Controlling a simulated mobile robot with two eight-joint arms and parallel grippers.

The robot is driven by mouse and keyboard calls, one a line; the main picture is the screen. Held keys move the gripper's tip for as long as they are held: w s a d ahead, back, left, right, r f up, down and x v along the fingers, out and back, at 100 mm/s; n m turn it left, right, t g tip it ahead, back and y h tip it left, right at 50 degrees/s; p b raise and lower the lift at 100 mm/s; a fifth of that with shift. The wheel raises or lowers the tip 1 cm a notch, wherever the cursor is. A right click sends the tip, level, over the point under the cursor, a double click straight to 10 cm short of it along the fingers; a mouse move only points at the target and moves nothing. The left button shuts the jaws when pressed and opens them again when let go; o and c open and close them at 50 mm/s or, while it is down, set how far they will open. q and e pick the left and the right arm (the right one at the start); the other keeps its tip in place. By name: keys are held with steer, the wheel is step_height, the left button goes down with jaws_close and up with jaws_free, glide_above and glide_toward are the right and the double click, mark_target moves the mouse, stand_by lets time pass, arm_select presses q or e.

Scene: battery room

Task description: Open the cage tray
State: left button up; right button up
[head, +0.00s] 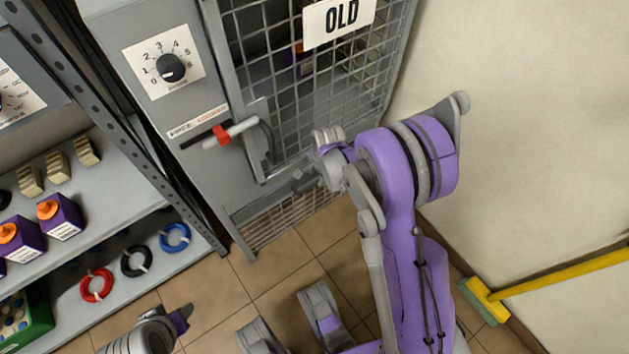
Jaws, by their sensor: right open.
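The grey cage (257,62) has a wire mesh door with an "OLD" sign (338,18). The door looks shut, with a curved grey handle (266,140) on its left side. Below it is a low mesh-fronted section (290,218), perhaps the cage tray; it looks closed, its right part hidden behind my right arm. My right gripper (303,183) is open and empty in front of the door's lower edge; whether it touches anything is unclear. My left gripper (181,317) shows only in part at the bottom left, low over the floor; its opening cannot be made out.
A red-marked lever (221,136) and a dial (171,68) sit on the grey panel left of the door. A shelf (130,215) with purple bottles and cable coils stands at left. Tiled floor is partly clear.

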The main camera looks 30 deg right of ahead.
mark_target(314, 183)
steer(key=f, duration=0.2)
steer(key=w+f+b, duration=0.1)
steer(key=f, duration=0.2)
steer(key=shift+f, duration=0.15)
jaws_close()
stand_by(1.3)
